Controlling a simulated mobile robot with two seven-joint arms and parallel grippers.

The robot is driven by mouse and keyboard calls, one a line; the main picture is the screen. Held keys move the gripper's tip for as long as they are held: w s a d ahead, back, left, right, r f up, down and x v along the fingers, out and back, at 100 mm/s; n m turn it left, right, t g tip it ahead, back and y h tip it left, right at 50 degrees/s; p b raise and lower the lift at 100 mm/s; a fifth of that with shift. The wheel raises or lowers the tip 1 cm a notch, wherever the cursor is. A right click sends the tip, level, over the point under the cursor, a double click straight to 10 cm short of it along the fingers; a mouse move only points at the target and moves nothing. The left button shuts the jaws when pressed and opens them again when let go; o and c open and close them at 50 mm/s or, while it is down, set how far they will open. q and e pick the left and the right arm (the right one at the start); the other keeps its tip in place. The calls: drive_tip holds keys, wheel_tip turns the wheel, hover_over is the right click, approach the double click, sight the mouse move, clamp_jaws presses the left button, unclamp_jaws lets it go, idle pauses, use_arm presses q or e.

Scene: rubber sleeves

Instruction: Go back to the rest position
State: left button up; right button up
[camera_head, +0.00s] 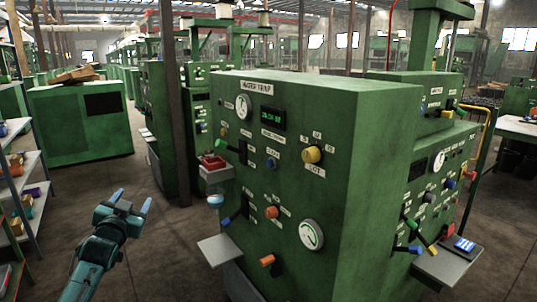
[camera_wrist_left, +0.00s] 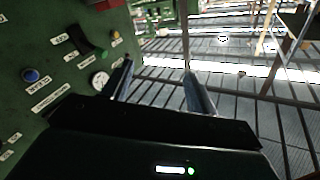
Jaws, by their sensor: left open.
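My left gripper (camera_head: 132,200) is at the lower left of the head view, its two fingers apart with nothing between them. It is left of the green control cabinet (camera_head: 385,150) and apart from it. In the left wrist view the open fingers (camera_wrist_left: 161,88) point past the cabinet panel (camera_wrist_left: 40,110) toward the floor. My right gripper is not in view.
A small shelf (camera_head: 222,249) juts from the cabinet's lower left. A storage rack (camera_head: 30,160) stands at the left edge. Another green cabinet (camera_head: 85,125) is behind my left gripper. A dark column (camera_head: 178,130) rises in the middle. Floor (camera_head: 165,235) between rack and control cabinet looks clear.

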use_arm(q)
drive_tip(key=s+d+f+g+h, duration=0.2)
drive_tip(key=s+d+f, duration=0.4)
drive_tip(key=s+f, duration=0.4)
drive_tip(key=s+d+f+g+h, duration=0.1)
drive_tip(key=s+d+f+g, duration=0.2)
drive_tip(key=s+d+f, duration=0.7)
drive_tip(key=s+d+f+g+h, duration=0.1)
drive_tip(key=s+f, duration=0.3)
drive_tip(key=s, duration=0.6)
drive_tip(key=s+d+f+g+h, duration=0.1)
drive_tip(key=s+d+f, duration=0.3)
drive_tip(key=s, duration=0.5)
drive_tip(key=shift+s+f+n+g, duration=0.25)
drive_tip(key=shift+s+n+g, duration=0.1)
drive_tip(key=shift+n+g, duration=0.05)
drive_tip(key=shift+d, duration=0.1)
